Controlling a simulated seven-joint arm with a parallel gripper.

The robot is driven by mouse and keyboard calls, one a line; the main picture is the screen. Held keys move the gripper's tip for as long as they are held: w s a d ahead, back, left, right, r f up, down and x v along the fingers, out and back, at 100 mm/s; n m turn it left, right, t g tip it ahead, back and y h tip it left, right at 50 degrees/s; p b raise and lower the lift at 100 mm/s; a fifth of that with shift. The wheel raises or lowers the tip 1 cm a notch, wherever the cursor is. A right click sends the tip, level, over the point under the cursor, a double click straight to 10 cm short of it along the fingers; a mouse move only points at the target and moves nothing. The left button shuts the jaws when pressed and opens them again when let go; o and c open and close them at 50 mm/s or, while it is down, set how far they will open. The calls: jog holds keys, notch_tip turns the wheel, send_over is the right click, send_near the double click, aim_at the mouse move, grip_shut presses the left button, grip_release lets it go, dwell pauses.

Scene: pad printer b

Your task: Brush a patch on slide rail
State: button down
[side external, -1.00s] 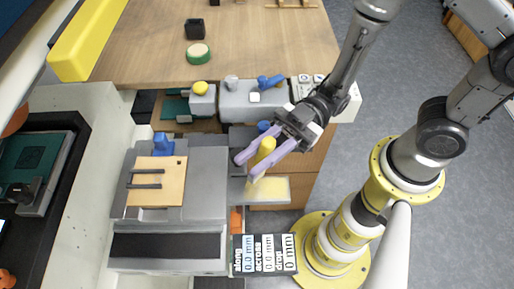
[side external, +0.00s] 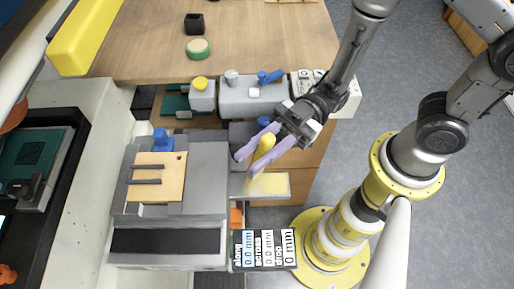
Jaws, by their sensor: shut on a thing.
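My gripper (side external: 246,165), with two long lilac fingers, is shut on a yellow-handled brush (side external: 266,146). The brush tilts, with its lower end down to the left. That lower end is at or just above the grey slide rail (side external: 240,190); I cannot tell whether it touches. A yellow patch (side external: 269,184) covers much of the rail's top, right of the brush's lower end. The fingers partly hide the brush.
A grey machine block with a tan plate (side external: 157,178) stands left of the rail. A grey unit with blue and white knobs (side external: 254,97) is behind. A readout board (side external: 264,249) stands in front. A green-sided round pad (side external: 198,49) lies on the wooden table (side external: 140,50).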

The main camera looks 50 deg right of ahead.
jog(key=shift+f, duration=0.5)
jog(key=c, duration=1.2)
grip_release()
jog(key=shift+c, duration=0.2)
grip_shut()
jog(key=shift+s+d, duration=0.1)
jog(key=shift+s+d+f, duration=0.2)
jog(key=shift+s+d, duration=0.5)
jog(key=shift+s, duration=0.05)
jog(key=shift+c, duration=0.6)
grip_release()
grip_shut()
